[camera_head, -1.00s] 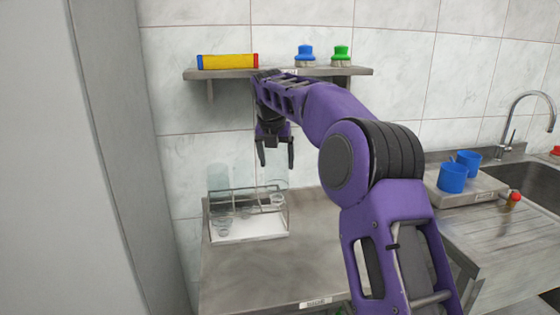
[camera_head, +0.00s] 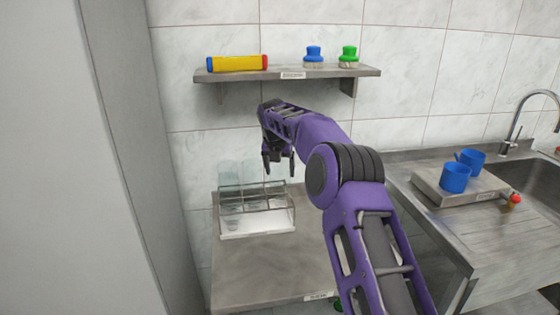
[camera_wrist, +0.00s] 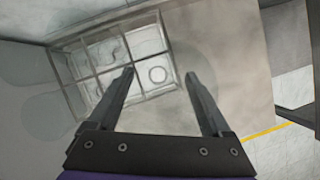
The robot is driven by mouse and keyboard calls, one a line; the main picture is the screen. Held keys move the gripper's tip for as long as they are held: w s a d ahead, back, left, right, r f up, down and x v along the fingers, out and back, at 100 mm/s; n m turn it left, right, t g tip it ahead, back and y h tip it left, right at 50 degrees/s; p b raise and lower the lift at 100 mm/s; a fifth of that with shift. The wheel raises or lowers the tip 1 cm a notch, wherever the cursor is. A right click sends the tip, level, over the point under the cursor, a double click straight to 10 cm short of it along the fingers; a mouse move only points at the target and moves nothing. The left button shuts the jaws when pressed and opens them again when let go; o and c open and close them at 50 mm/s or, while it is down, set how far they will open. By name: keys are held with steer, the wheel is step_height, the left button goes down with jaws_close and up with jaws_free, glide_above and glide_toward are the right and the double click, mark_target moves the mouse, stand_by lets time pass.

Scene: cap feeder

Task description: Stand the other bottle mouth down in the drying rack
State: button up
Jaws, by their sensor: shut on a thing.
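The drying rack (camera_head: 258,224) is a clear, wire-divided holder with a pale base on the steel counter, below my gripper. It also shows in the wrist view (camera_wrist: 92,66) as a grid of cells. One clear bottle (camera_head: 230,178) stands in its left part. My gripper (camera_head: 279,171) points down over the rack's right part, shut on another clear bottle (camera_head: 279,182), which is very faint. In the wrist view my fingers (camera_wrist: 160,73) frame a round ring over a cell at the rack's edge. I cannot tell whether the held bottle touches the rack.
A wall shelf (camera_head: 222,75) above holds a yellow roll (camera_head: 237,63), a blue-topped brush (camera_head: 313,56) and a green-topped brush (camera_head: 348,56). Blue mugs (camera_head: 455,178) stand by the sink at right. The counter (camera_head: 265,270) in front of the rack is clear.

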mark_target(280, 190)
steer(key=shift+f+b, duration=0.85)
steer(key=shift+f, duration=2.55)
steer(key=shift+f, duration=0.5)
steer(key=o, duration=1.1)
